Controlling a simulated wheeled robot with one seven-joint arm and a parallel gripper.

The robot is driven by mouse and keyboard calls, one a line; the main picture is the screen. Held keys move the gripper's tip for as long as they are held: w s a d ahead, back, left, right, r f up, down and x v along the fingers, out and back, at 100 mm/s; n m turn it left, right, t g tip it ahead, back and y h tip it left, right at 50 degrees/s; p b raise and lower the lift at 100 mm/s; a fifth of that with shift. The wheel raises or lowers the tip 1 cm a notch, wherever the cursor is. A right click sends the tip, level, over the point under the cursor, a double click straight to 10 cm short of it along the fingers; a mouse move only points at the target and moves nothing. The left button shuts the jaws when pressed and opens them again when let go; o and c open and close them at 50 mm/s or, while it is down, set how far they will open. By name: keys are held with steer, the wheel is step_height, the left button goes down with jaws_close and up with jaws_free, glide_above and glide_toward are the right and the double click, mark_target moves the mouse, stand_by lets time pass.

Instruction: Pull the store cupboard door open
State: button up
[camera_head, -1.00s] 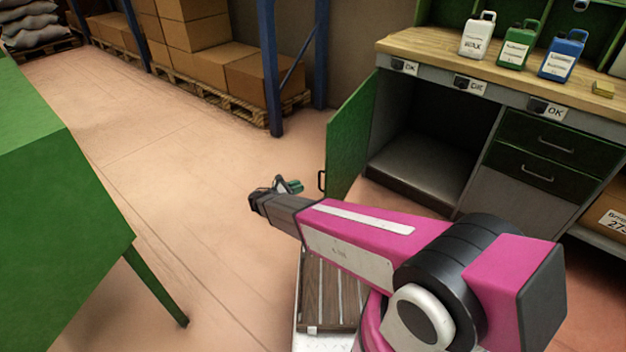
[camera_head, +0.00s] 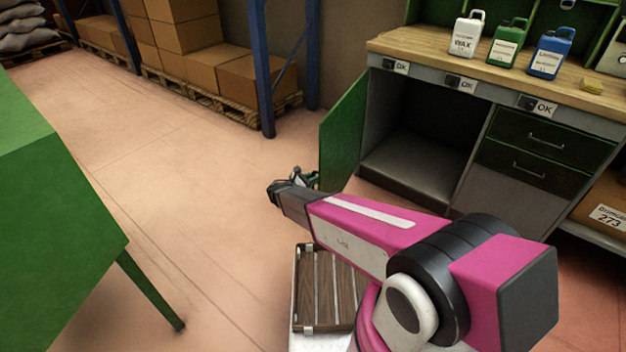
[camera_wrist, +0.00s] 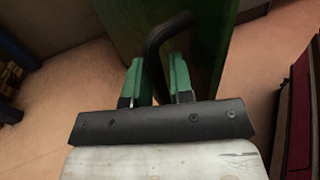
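The store cupboard door (camera_head: 343,135) is a green panel on the left of the open compartment under the workbench. It stands swung well out from the dark opening (camera_head: 415,135). It also shows in the wrist view (camera_wrist: 205,35) behind my fingers. Its black bar handle (camera_wrist: 160,35) bends down between my two green fingers in the wrist view. My gripper (camera_wrist: 157,80) is open, with a gap wider than the bar. I cannot tell whether a finger touches it. In the head view my gripper (camera_head: 303,178) is at the door's free edge and the handle is not clear there.
The bench top (camera_head: 420,45) carries a white can (camera_head: 466,36), a green can (camera_head: 508,42) and a blue can (camera_head: 551,52). Drawers (camera_head: 545,137) are right of the opening. A green table (camera_head: 50,210) stands left. Open floor (camera_head: 190,180) lies between them.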

jaws_close()
steer(key=w+a, duration=0.9)
steer(key=a, duration=0.2)
steer(key=shift+a, duration=0.4)
jaws_free()
steer(key=shift+s+a, duration=0.1)
steer(key=v, duration=1)
steer(key=shift+s+a, duration=0.2)
steer(key=shift+a, duration=0.05)
